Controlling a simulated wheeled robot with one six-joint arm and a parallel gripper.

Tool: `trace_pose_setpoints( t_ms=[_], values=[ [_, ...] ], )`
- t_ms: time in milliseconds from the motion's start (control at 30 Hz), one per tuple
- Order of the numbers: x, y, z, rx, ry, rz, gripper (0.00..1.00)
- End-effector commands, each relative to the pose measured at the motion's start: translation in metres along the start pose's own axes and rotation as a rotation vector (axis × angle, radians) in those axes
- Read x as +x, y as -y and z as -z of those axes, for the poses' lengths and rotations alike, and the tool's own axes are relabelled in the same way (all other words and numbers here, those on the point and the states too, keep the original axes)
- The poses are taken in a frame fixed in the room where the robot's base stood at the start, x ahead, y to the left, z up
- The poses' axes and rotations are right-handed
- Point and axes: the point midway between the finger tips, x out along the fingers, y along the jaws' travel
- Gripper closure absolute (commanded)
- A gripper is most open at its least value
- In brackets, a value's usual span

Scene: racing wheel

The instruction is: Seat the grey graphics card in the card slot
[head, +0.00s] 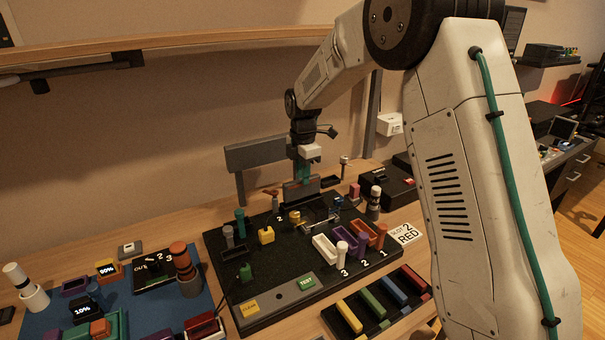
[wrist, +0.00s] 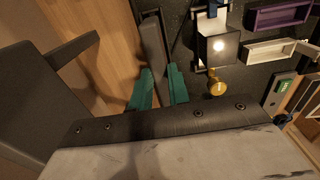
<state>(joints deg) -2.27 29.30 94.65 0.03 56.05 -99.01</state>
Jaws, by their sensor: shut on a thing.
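My gripper (head: 303,172) has green fingers and points down over the back of the black board. In the wrist view my gripper (wrist: 159,90) is shut on the grey graphics card (wrist: 155,52), a long narrow slab between the fingers. In the head view the card (head: 294,190) shows just below the fingers, upright, at the board's back edge. The dark card slot (wrist: 149,13) seems to show around the card's far end in the wrist view. I cannot tell whether the card's lower edge is in the slot or above it.
A grey panel on posts (head: 262,153) stands behind my gripper. The black board (head: 222,262) carries a yellow block (head: 266,235), white and purple trays and several pegs. A yellow knob (wrist: 216,87) and a lit square part (wrist: 218,48) lie right of the fingers.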

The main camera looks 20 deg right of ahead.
Motion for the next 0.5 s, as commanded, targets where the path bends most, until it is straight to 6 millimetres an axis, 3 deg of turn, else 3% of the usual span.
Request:
trace_pose_setpoints(
  t_ms=[500],
  values=[
    [0.013,0.0,0.0,0.0,0.0,0.001,1.0]
  ],
)
